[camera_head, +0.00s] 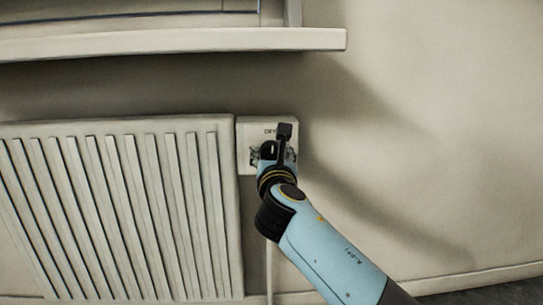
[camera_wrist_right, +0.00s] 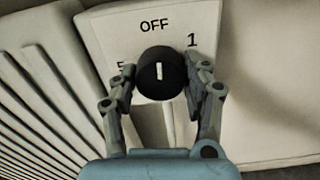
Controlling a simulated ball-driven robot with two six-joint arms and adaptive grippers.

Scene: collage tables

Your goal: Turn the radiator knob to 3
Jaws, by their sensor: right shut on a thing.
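The radiator knob (camera_wrist_right: 161,76) is a round black dial with a white pointer line. It sits on a pale plate (camera_wrist_right: 104,28) printed with OFF at the top, 1 at the upper right and a partly hidden 5 at the left. The pointer line stands roughly upright, toward OFF. My right gripper (camera_wrist_right: 163,82) has one finger on each side of the knob and is shut on it. In the head view my right gripper (camera_head: 274,152) covers the knob and much of the plate. The other numbers are hidden. My left gripper is in neither view.
The white ribbed radiator (camera_head: 120,125) stands directly left of the plate. A window sill (camera_head: 170,43) juts out above. A pipe (camera_head: 269,262) runs down below the plate. The wall to the right (camera_head: 440,130) is bare.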

